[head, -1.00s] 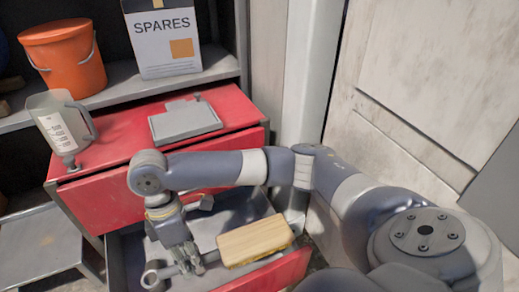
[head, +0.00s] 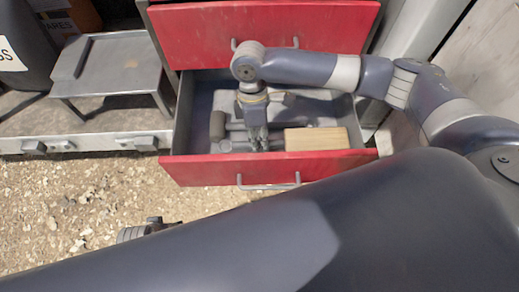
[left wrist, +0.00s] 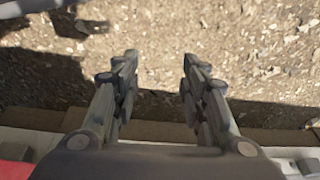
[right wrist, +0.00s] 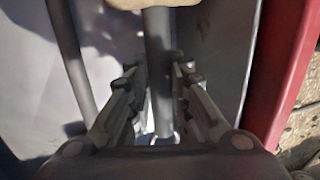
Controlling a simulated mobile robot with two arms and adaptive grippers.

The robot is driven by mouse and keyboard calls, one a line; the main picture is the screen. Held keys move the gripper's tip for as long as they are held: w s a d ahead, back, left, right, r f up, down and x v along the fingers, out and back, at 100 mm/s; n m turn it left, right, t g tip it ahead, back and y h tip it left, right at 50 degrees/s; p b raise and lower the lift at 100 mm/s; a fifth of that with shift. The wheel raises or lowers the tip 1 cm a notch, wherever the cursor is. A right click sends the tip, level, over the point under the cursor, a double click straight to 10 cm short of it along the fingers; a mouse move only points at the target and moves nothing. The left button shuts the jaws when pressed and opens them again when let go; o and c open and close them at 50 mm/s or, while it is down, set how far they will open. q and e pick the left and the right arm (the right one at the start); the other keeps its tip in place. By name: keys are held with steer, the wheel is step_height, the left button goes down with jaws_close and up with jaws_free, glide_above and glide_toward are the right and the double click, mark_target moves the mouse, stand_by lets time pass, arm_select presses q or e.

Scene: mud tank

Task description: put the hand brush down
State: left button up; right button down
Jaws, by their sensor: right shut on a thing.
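The hand brush has a pale wooden block (head: 317,139) and a grey handle. It is inside the open red-fronted drawer (head: 222,170), close behind the front panel, with the block to the right. My right gripper (head: 257,140) reaches down into the drawer and is shut on the handle, left of the block. In the right wrist view the handle (right wrist: 158,60) runs between the fingers. I cannot tell whether the brush touches the drawer floor. My left gripper (left wrist: 158,80) is open and empty above gravel in the left wrist view.
Another grey tool with a cylindrical end (head: 217,125) lies in the drawer, left of and behind my right gripper. A closed red drawer (head: 265,35) is above. A small grey metal stand (head: 110,65) is on the left. Gravel (head: 60,205) lies in front.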

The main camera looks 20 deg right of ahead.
steer(key=shift+f+b, duration=0.6)
steer(key=shift+f, duration=2.1)
arm_select(q)
step_height(320, 180, up, 5)
steer(key=shift+a+r, duration=0.1)
steer(key=shift+r, duration=0.05)
arm_select(e)
steer(key=c, duration=1.5)
jaws_free()
arm_select(q)
steer(key=shift+s, duration=0.1)
arm_select(e)
steer(key=shift+o, duration=0.2)
steer(key=shift+w+r, duration=0.1)
steer(key=shift+r, duration=0.2)
arm_select(q)
step_height(320, 180, down, 9)
steer(key=p, duration=0.2)
steer(key=shift+s+f+p, duration=0.2)
steer(key=shift+s+p, duration=0.15)
arm_select(e)
steer(key=v, duration=1.1)
steer(key=shift+r, duration=0.25)
